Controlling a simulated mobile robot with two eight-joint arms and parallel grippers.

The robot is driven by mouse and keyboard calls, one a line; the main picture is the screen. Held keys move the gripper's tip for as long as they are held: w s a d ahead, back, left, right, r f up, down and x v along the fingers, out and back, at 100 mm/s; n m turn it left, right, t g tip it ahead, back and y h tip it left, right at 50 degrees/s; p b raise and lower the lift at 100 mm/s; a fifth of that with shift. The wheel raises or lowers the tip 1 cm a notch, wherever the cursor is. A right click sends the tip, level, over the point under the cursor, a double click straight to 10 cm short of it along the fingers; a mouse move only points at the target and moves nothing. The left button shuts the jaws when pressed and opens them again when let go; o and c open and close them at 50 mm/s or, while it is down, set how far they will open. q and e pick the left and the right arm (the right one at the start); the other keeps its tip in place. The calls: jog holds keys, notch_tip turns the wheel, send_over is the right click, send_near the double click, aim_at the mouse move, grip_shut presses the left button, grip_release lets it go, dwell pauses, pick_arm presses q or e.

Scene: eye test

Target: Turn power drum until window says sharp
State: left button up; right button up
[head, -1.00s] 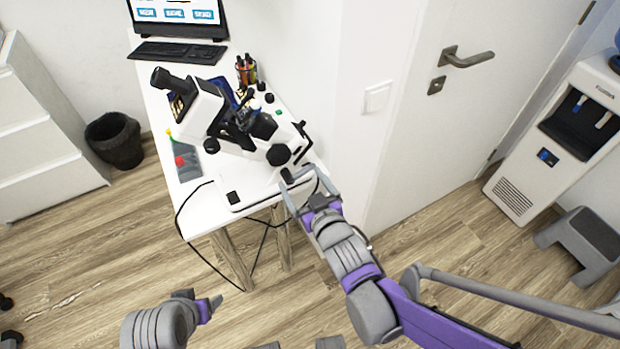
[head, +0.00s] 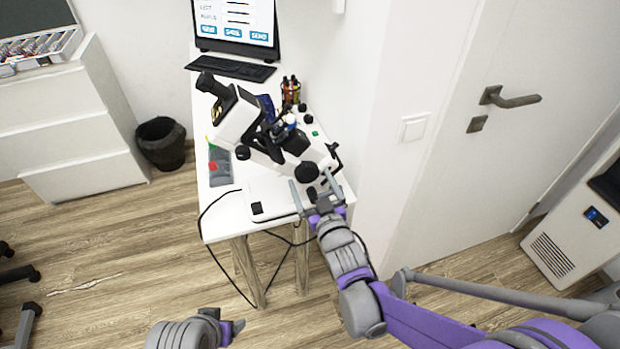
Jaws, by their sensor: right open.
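A white lens instrument (head: 258,135) with a dark eyepiece (head: 212,86) stands tilted on the white desk. A large round black knob (head: 306,171), apparently the power drum, is on its near right side. A small dark window (head: 220,111) with yellow marks is on its upper body; I cannot read it. My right gripper (head: 311,180) is open, its two fingers pointing up at the knob from the front. Whether they touch it, I cannot tell. My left gripper (head: 233,328) is low at the bottom, away from the desk; its jaw state is unclear.
The desk (head: 222,228) also holds a monitor (head: 236,18), a keyboard (head: 230,68), a pen holder (head: 290,92) and a grey tray (head: 220,165). A wall with a light switch (head: 413,128) closes off the right. A black bin (head: 161,144) and drawers (head: 75,130) stand left.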

jog(key=shift+x, duration=0.8)
